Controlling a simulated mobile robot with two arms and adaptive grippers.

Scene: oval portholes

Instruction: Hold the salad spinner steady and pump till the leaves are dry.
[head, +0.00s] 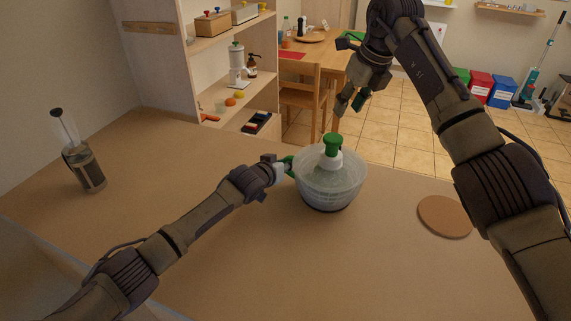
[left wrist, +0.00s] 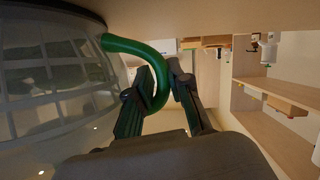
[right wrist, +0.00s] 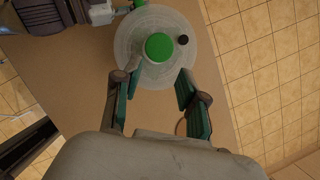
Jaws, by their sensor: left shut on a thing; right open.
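The salad spinner (head: 330,185) stands upright on the counter, a clear bowl with a white and green pump knob (head: 333,145) on top. Dark leaf shapes show through its basket in the left wrist view (left wrist: 45,75). My left gripper (head: 280,170) is shut on the spinner's green side handle (left wrist: 130,45), which passes between its fingers in the left wrist view (left wrist: 158,95). My right gripper (head: 348,107) is open and empty, above and behind the spinner. In the right wrist view the green knob (right wrist: 159,47) lies beyond the open fingers (right wrist: 155,95), apart from them.
A round brown board (head: 445,216) lies on the counter to the right. A glass press with a plunger (head: 84,165) stands at the far left. Shelves (head: 235,75) rise behind the counter. The counter in front of the spinner is clear.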

